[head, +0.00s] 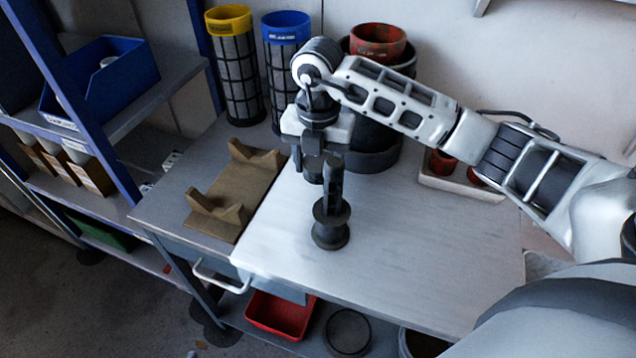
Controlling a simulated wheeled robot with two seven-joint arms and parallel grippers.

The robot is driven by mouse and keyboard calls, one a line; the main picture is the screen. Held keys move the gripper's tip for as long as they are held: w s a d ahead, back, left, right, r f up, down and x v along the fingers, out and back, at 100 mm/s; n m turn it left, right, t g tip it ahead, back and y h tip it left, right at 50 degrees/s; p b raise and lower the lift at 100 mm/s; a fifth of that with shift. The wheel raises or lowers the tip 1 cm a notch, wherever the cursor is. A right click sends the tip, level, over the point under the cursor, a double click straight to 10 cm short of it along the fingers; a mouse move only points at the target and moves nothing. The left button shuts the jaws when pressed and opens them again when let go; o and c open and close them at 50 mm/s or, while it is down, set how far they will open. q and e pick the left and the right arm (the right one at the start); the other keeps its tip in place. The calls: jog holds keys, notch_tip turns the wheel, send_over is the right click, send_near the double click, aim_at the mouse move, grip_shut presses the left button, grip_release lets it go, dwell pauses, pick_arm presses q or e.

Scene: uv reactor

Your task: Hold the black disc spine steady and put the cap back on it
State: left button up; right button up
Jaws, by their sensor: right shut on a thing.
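The black disc spine (331,233), a dark spool-like piece with a wide flanged base, stands upright on the pale table top near its left side. My right gripper (332,190) comes down from above and is shut on the top of this dark piece. The fingers hide the upper part, and dark on dark makes the exact grip hard to see. I cannot make out the cap as a separate thing. My left gripper is not in view.
A brown cradle with V-shaped supports (222,205) lies left of the spine. Yellow-topped (236,75) and blue-topped (286,65) mesh cylinders stand behind. A tray with red pieces (460,184) is at the back right. A red bin (281,316) sits below. The table's front right is clear.

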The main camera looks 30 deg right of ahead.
aim_at(318, 163)
notch_tip(318, 163, up, 9)
jog(key=shift+r, duration=0.15)
dwell(0.4)
